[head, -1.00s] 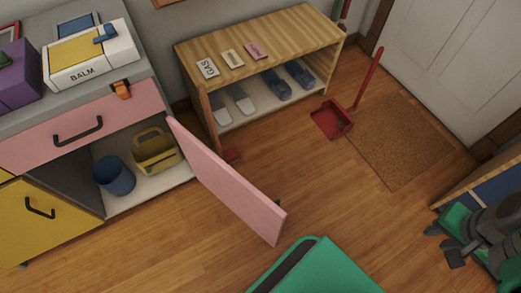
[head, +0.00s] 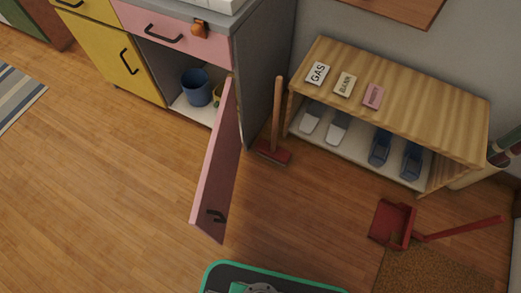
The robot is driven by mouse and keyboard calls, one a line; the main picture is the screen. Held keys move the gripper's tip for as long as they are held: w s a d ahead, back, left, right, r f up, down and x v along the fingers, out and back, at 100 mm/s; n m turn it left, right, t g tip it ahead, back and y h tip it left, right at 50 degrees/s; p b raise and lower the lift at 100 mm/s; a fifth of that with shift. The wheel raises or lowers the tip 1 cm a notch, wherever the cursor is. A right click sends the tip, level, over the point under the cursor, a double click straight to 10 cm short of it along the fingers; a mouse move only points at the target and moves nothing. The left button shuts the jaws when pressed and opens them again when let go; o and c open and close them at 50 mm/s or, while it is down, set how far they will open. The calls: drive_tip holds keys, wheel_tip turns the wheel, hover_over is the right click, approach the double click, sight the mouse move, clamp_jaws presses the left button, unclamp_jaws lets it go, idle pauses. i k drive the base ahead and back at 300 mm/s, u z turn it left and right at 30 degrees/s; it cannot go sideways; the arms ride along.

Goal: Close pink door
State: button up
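The pink door (head: 220,165) hangs wide open from the right side of the lower cabinet compartment and sticks out into the room. Its dark handle (head: 216,216) shows low on its face near the free edge. Inside the open compartment stand a blue bucket (head: 197,88) and a yellow item (head: 217,94), partly hidden by the door. A pink drawer (head: 170,32) above the compartment is shut. My gripper is not in view.
A yellow cabinet door (head: 120,58) is shut at left. A broom (head: 276,130) stands right of the pink door, beside a wooden shoe rack (head: 400,100). A red dustpan (head: 393,223) lies at right. The wooden floor (head: 100,190) at left is clear.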

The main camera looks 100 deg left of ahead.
sight(213, 201)
drive_tip(key=i, duration=0.15)
drive_tip(key=u, duration=2.1)
drive_tip(key=k, duration=1.05)
drive_tip(key=u, duration=2.25)
drive_tip(key=i, duration=0.5)
drive_tip(key=z, duration=0.05)
